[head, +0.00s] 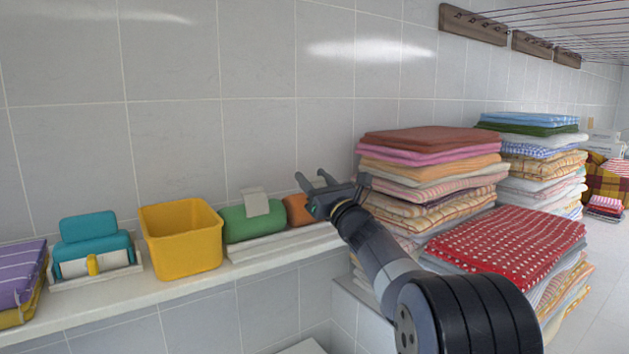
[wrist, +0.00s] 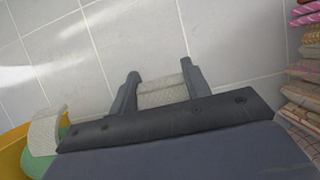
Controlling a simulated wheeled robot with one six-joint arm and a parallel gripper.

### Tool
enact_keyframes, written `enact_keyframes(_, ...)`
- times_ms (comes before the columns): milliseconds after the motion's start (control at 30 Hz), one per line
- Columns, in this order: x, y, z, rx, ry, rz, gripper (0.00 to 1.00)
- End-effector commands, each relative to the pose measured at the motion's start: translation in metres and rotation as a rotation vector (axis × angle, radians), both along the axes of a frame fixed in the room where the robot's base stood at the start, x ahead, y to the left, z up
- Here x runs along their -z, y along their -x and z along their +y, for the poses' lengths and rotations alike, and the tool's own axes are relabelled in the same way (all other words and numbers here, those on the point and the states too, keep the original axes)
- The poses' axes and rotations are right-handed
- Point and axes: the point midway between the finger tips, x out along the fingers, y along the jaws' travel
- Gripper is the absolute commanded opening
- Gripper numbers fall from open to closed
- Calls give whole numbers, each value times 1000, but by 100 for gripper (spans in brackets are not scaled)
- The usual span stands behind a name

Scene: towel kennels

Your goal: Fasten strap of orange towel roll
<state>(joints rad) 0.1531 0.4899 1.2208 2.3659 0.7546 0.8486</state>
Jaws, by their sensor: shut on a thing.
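The orange towel roll (head: 297,209) lies on the ledge at the right end of a row, partly hidden behind my gripper (head: 313,178) in the head view. In the wrist view, my gripper (wrist: 160,80) is shut on a pale, textured strap (wrist: 162,92), which spans between its two fingers. The orange roll itself is hidden in the wrist view, so I cannot see where the strap joins it.
The green roll (head: 250,222) with a pale strap flap (head: 255,202) lies left of the orange roll. A yellow bin (head: 181,240) and a teal roll (head: 90,240) stand farther left. Towel stacks (head: 432,150) rise close on the right. The tiled wall is behind.

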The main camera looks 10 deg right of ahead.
Motion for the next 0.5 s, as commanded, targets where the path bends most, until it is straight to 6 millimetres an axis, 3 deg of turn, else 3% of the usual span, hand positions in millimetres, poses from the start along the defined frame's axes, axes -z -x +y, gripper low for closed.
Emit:
enact_keyframes(200, 0, 0, 0, 0, 0, 0, 22)
enact_keyframes(500, -3, -1, 0, 0, 14, 32, 22)
